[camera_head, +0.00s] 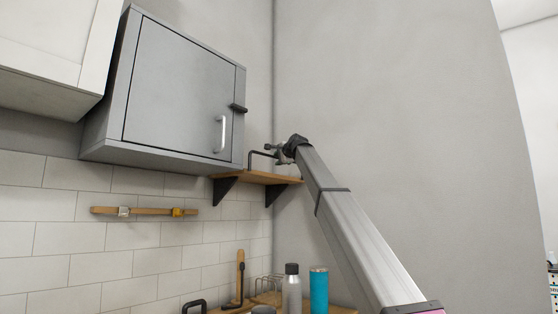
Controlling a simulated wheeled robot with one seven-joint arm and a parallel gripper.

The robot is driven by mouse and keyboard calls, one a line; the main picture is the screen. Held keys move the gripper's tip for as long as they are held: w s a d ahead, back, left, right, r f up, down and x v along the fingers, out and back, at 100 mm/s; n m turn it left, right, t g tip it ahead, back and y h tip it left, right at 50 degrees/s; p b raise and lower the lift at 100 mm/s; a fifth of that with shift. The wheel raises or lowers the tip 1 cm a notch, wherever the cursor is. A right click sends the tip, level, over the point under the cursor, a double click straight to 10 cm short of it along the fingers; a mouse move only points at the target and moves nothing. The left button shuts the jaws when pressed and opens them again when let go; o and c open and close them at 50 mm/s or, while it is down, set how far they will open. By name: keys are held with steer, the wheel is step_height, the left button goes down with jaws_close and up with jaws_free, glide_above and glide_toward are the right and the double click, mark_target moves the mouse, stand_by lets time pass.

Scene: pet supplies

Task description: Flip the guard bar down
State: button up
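The shelf sits on black brackets just right of the grey cabinet. My gripper (273,150) is at the end of my long arm, at the right end of the bar. The fingers point left, close to the bar or touching it; I cannot tell which. They are too small and dark to show whether they are open or shut. The right end of the bar is partly hidden behind the gripper.
The closed grey cabinet (175,90), with a silver handle (221,134) and black latch (238,108), is left of the gripper. A wall rail (150,211) hangs below it. A grey bottle (291,290) and blue tumbler (318,291) stand below the shelf. The right wall is bare.

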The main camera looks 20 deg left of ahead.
jaws_close()
